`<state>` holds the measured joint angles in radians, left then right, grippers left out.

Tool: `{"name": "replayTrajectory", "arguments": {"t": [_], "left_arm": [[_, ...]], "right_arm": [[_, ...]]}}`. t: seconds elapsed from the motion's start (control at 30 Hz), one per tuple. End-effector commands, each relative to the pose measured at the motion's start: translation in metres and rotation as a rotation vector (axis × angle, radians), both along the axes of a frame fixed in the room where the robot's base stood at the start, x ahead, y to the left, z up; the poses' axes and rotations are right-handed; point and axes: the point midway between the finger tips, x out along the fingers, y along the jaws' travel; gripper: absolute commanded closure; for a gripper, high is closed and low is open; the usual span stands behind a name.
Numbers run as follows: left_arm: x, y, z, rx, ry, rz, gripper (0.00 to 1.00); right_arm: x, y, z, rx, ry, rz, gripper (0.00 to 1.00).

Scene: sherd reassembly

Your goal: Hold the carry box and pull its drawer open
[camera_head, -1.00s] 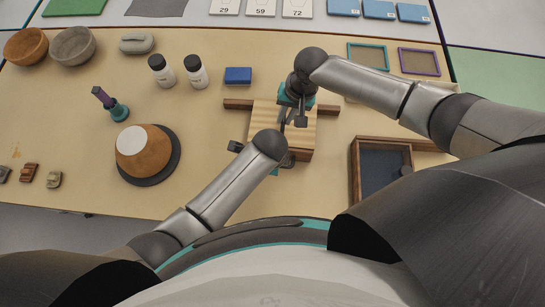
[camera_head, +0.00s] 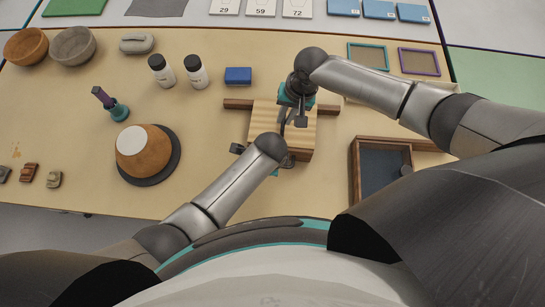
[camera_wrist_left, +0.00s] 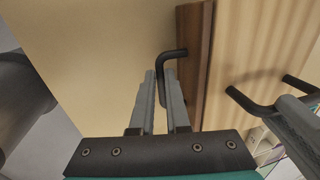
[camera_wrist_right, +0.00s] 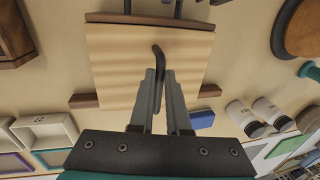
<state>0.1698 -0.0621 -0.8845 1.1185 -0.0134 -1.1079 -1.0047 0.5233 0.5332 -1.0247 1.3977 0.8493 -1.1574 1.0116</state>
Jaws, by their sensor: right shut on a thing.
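The carry box (camera_head: 262,122) is a pale striped wooden block with a dark wood front (camera_wrist_left: 194,62) on the side nearest me. My right gripper (camera_head: 300,97) is at its top, its fingers (camera_wrist_right: 160,85) shut on the black top handle (camera_wrist_right: 158,50). My left gripper (camera_wrist_left: 160,85) is at the front, with the bent black drawer handle (camera_wrist_left: 174,54) between its close-set fingers. Whether they grip it is unclear. In the head view the left wrist hides most of this handle. No clear drawer gap shows.
A dark wood strip (camera_head: 238,103) lies behind the box. A dark open tray (camera_head: 355,170) stands at right. A bowl on a dark disc (camera_head: 150,155), two white bottles (camera_head: 195,72) and a blue block (camera_head: 238,75) stand left and behind. Bare table lies left of the box.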

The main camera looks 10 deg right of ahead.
Motion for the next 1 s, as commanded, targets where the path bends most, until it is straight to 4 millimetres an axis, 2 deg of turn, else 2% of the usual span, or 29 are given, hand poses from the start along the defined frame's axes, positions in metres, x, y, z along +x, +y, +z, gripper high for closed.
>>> {"name": "replayTrajectory", "arguments": {"t": [0.03,0.1,1.0], "left_arm": [[-0.0001,0.0,0.0,0.0,0.0,0.0,0.94],[-0.0001,0.0,0.0,0.0,0.0,0.0,1.0],[-0.0004,0.0001,-0.0002,0.0,0.001,0.0,1.0]], "right_arm": [[0.0006,0.0003,0.0003,0.0,-0.002,0.0,1.0],[0.0007,0.0004,0.0003,0.001,-0.003,0.0,1.0],[0.0008,0.0004,0.0004,0.001,-0.003,0.0,1.0]]}}
